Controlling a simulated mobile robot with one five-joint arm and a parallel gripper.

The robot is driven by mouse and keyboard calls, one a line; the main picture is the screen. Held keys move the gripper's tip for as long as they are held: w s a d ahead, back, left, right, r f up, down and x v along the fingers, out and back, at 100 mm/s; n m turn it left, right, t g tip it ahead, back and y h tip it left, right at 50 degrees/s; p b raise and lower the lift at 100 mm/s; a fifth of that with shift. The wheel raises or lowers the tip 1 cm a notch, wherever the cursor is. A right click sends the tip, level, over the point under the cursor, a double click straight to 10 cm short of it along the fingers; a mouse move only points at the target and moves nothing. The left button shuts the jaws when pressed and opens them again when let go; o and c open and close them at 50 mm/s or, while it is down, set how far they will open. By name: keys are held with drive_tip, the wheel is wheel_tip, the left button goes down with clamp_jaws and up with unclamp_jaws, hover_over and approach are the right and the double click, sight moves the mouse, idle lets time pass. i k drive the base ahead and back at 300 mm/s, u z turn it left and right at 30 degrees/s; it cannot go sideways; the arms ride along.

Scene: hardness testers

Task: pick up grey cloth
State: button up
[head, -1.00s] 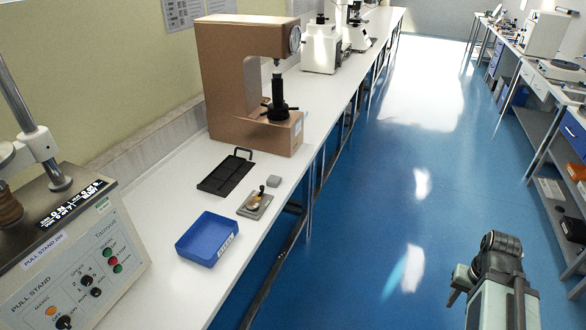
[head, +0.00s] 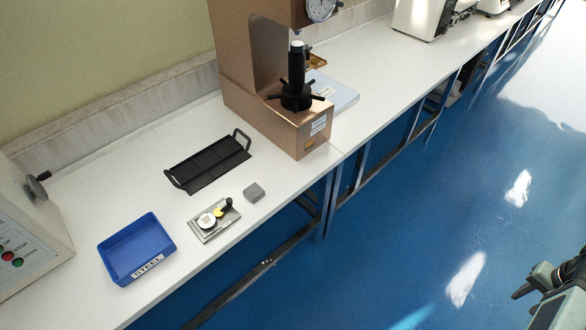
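A small grey square item (head: 254,192), which looks like the folded grey cloth, lies on the white bench near its front edge. My gripper (head: 533,288) is only partly in view at the lower right, over the blue floor and well away from the bench. Its fingers are not clear enough to show their opening.
A blue bin (head: 137,249) labelled STEEL stands left of the plate. A black handled tray (head: 208,163) lies behind. A brown tester (head: 300,135) stands right of the tray, with a light blue pad (head: 335,93) beside it. The floor (head: 400,230) in front is clear.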

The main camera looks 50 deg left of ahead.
sight(254, 193)
drive_tip(key=i, duration=1.25)
drive_tip(key=u, duration=4.95)
drive_tip(key=i, duration=1.05)
drive_tip(key=z, duration=0.1)
